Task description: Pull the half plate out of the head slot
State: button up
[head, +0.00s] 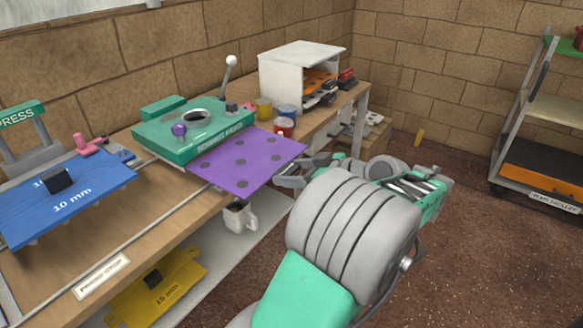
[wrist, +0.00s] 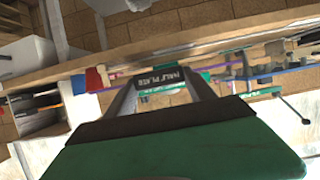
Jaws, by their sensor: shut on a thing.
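The purple half plate (head: 243,160) with dark round spots sticks out of the right front side of the green head (head: 195,130). Its inner edge meets the head, and whether part is still inside the slot is hidden. The plate overhangs the front edge of the bench. My gripper (head: 300,172) is at the plate's outer right corner, shut on its edge. In the wrist view my gripper (wrist: 160,92) has a dark lettered label (wrist: 160,79) between its fingers; the lettering seems to read "HALF PLATE". The exact contact is hard to see.
Cups (head: 284,124) and a white cabinet (head: 282,75) stand behind the plate. A cart (head: 545,120) stands right; open floor lies between.

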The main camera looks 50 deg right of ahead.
jog(key=shift+s+p, duration=0.5)
jog(key=shift+p, duration=0.3)
jog(key=shift+s+r+p, duration=0.2)
jog(key=shift+s+p, duration=0.15)
jog(key=shift+p, duration=0.3)
jog(key=s+p, duration=0.2)
jog(key=p, duration=0.1)
jog(key=shift+s+f, duration=0.15)
jog(key=shift+f, duration=0.05)
